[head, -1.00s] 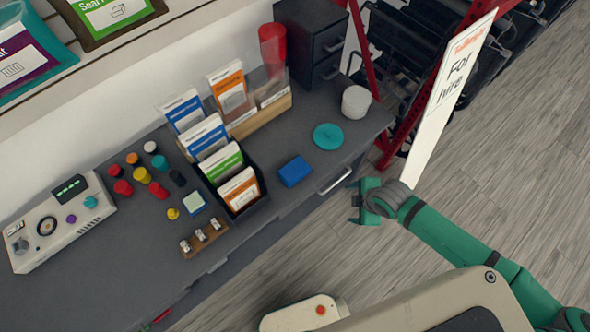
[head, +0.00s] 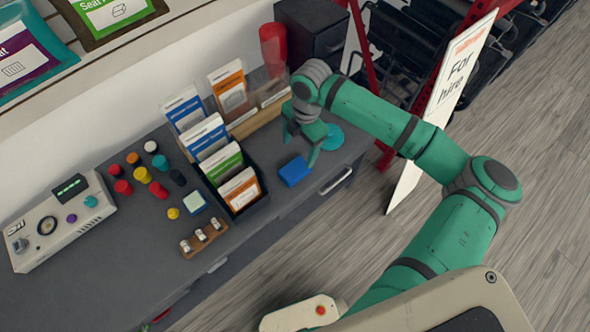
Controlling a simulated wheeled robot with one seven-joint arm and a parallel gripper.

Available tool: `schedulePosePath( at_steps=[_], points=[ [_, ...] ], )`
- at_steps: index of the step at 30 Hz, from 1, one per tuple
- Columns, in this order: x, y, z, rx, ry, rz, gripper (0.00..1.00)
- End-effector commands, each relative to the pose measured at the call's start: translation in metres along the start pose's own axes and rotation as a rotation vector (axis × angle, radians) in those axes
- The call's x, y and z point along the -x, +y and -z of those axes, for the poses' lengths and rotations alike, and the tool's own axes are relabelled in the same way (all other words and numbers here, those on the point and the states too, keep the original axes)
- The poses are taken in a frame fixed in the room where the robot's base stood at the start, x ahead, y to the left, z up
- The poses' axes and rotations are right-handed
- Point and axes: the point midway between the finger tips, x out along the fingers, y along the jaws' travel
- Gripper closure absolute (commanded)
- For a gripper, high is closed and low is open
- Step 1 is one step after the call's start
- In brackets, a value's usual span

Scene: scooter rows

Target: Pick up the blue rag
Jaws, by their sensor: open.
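The blue rag (head: 294,171) is a small folded block lying flat on the grey counter (head: 262,218), near its front edge and right of the card box. My gripper (head: 302,150) is green and open, with its fingers pointing down just above and behind the rag. No contact with the rag can be made out. One finger hangs close to the rag's right side, and nothing shows between the fingers.
A black box of cards (head: 244,200) stands just left of the rag. A red cup (head: 273,48) and dark drawers (head: 312,28) stand behind. A "For hire" sign (head: 432,125) leans at right.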

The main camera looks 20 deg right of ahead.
Motion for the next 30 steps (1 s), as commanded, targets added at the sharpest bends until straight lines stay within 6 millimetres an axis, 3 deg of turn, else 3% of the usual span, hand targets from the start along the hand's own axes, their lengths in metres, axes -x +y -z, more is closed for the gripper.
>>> schedulePosePath(
  at_steps=[6, 14, 22, 30],
  points=[
    [-0.033, -0.001, 0.000, -0.001, 0.000, 0.000, 0.27],
    [-0.050, -0.003, 0.002, -0.001, 0.000, 0.000, 0.27],
    [-0.085, -0.006, 0.006, -0.002, -0.001, -0.001, 0.27],
    [-0.091, -0.006, 0.006, -0.002, -0.002, -0.001, 0.27]
  ],
)
